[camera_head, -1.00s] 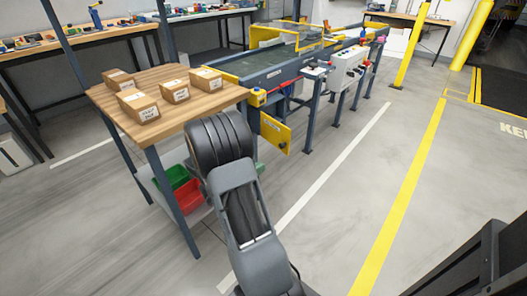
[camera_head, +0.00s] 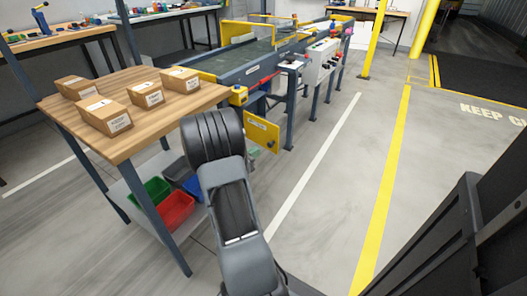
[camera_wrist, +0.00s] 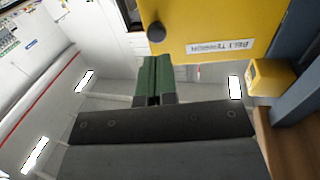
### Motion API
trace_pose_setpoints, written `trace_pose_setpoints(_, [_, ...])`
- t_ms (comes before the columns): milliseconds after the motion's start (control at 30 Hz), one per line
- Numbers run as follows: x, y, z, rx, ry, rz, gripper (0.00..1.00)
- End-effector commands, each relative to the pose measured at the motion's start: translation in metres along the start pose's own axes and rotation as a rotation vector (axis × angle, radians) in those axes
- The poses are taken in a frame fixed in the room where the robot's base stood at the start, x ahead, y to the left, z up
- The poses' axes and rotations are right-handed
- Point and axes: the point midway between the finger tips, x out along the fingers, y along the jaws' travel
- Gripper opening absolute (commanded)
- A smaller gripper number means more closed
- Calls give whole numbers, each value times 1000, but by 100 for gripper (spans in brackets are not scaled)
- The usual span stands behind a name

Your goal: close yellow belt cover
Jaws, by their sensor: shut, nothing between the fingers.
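The yellow belt cover (camera_head: 262,131) is a flat panel with a black knob, standing out at an angle beside the near end of the conveyor (camera_head: 262,70). In the wrist view the cover (camera_wrist: 225,22) fills the top right, with an upside-down label and its black knob (camera_wrist: 156,32) at the lower left corner. My gripper (camera_wrist: 153,62) is shut and empty, its green fingertips just below the knob in the picture. I cannot tell whether they touch the cover.
A wooden table (camera_head: 70,125) with several cardboard boxes stands left of my arm, with red (camera_head: 172,211) and green (camera_head: 150,192) bins on its lower shelf. A grey control box (camera_head: 320,60) is on the conveyor's side. The floor to the right is clear.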

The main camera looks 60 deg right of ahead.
Motion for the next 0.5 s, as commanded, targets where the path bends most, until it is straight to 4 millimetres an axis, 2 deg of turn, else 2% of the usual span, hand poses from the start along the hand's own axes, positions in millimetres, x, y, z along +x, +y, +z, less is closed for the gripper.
trace_pose_setpoints(33, [9, 1, 2, 2, 2, 4, 0])
trace_pose_setpoints(200, [31, 2, 2, 1, 2, 3, 0])
trace_pose_setpoints(500, [48, 2, 0, 0, 1, 3, 0])
